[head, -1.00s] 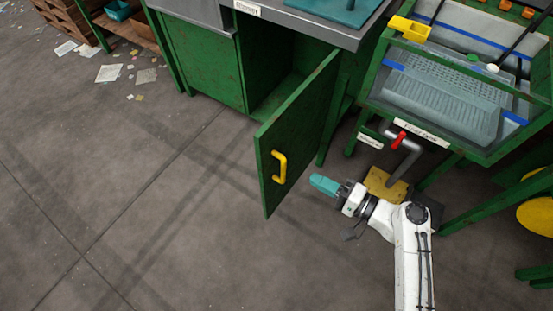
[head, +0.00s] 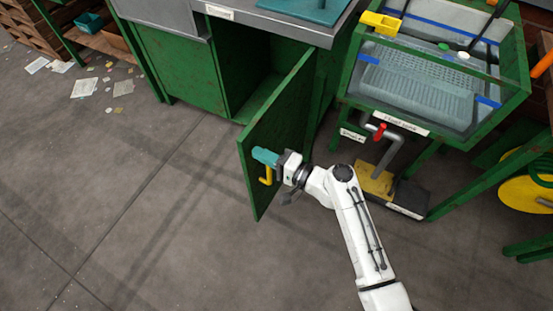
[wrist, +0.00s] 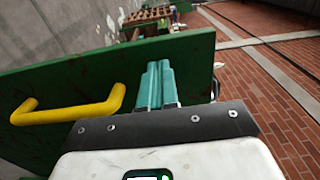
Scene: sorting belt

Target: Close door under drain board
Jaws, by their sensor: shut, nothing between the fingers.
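The green door (head: 283,130) of the cabinet stands wide open, swung out from the cabinet front. Its yellow handle (head: 266,178) is on the face toward my arm. My gripper (head: 257,155), with teal fingers, is shut and empty. In the head view it overlaps the door face just above the handle. In the wrist view the fingers (wrist: 157,70) lie across the door (wrist: 140,62), to the right of the handle (wrist: 75,113) and apart from it. I cannot tell whether the fingertips touch the door.
The green cabinet (head: 180,62) has a grey top (head: 300,30) with a teal board (head: 305,8) on it. A green-framed tank (head: 425,85) with a pipe and red valve stands to the right. A yellow pedal (head: 375,180) is below. The floor left of the door is clear.

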